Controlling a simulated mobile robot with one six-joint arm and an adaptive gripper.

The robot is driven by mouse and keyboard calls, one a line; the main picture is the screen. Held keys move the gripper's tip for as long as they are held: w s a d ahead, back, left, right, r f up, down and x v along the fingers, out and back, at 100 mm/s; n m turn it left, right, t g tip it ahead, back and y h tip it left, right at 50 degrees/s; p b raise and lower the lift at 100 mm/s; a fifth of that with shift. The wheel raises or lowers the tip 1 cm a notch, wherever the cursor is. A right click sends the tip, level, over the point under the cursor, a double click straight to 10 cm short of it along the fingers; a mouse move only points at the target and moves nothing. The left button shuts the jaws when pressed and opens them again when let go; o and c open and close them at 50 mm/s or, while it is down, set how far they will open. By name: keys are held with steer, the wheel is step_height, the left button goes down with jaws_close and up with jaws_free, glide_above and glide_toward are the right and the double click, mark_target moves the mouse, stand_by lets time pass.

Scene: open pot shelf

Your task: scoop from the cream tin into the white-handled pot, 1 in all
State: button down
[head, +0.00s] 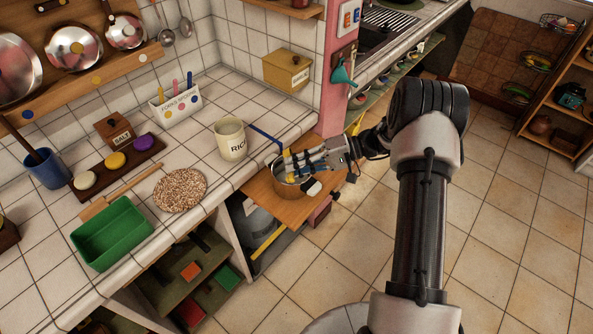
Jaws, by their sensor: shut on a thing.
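The cream tin (230,142), lettered RICE, stands upright on the tiled counter near its right end. The pot (287,187), brownish with a white handle (313,188), sits on a wooden board (270,201) beyond the counter's edge. My gripper (288,165) is over this pot, to the right of the tin. It is shut on what appears to be a scoop, mostly hidden by the fingers. A bent blue bar (263,134) runs from near the tin to the fingertips; I cannot tell whether it belongs to the held thing. The insides of tin and pot cannot be made out.
A white holder (176,109) with coloured handles stands at the back. A yellow box (287,70) is by the wall. A speckled round mat (180,190), a green tray (111,233) and a salt box (114,131) are to the left. Open shelves lie below the counter.

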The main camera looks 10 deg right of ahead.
steer(key=y+b, duration=0.1)
steer(key=b, duration=0.1)
steer(key=y+b, duration=0.1)
steer(key=b, duration=0.1)
steer(key=shift+f+y, duration=0.3)
steer(key=shift+f, duration=0.1)
steer(key=shift+r+y+b, duration=0.15)
steer(key=shift+y+b, duration=0.15)
steer(key=shift+b, duration=0.05)
stand_by(0.7)
step_height(320, 180, up, 3)
steer(key=g+h+p, duration=0.1)
steer(key=h+p, duration=0.7)
steer(key=p, duration=0.2)
steer(key=g+h+p, duration=0.1)
steer(key=h+p, duration=0.8)
steer(key=p, duration=0.2)
steer(key=shift+p, duration=0.3)
